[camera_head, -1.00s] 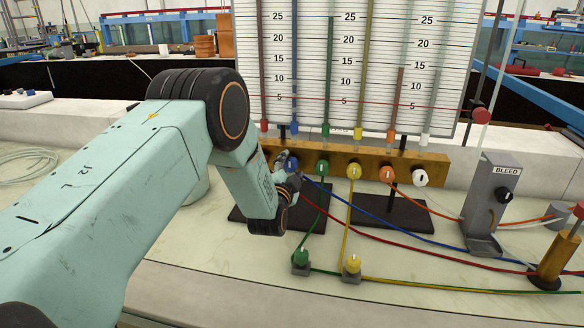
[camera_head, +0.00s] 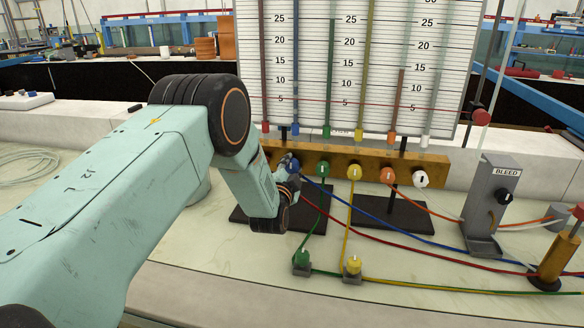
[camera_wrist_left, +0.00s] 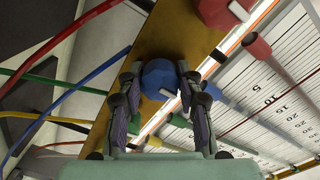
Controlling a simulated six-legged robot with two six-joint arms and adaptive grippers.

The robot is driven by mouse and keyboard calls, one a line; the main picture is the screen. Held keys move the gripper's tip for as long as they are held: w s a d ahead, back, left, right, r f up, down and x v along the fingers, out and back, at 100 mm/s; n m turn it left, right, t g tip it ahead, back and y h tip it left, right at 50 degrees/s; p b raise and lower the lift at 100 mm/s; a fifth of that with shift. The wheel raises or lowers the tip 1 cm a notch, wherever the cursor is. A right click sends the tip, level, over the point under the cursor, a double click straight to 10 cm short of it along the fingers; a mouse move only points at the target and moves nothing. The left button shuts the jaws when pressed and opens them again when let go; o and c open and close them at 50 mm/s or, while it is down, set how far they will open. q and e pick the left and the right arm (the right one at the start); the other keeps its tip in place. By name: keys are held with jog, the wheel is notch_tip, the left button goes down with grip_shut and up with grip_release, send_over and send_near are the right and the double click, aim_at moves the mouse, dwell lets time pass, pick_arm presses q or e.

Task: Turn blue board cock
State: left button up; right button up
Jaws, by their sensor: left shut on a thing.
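The blue board cock (camera_head: 293,167) is a round blue knob on the brass manifold bar (camera_head: 437,166) below the scale board. My left gripper (camera_head: 287,163) is at it, partly hidden behind my own wrist in the head view. In the left wrist view the blue cock (camera_wrist_left: 159,77) sits between the two fingertips of my left gripper (camera_wrist_left: 160,84), which are shut on its sides. A pale mark shows at its right edge. My right gripper is not in view.
Green (camera_head: 323,168), yellow (camera_head: 354,172), orange (camera_head: 387,175) and white (camera_head: 420,179) cocks line the bar to the right. A red knob (camera_wrist_left: 220,12) is close by in the wrist view. Coloured hoses cross the bench toward the grey BLEED bracket (camera_head: 484,205).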

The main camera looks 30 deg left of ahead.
pick_arm(q)
jog(key=shift+w+r, duration=0.1)
jog(key=shift+r, duration=0.05)
jog(key=shift+c, duration=0.7)
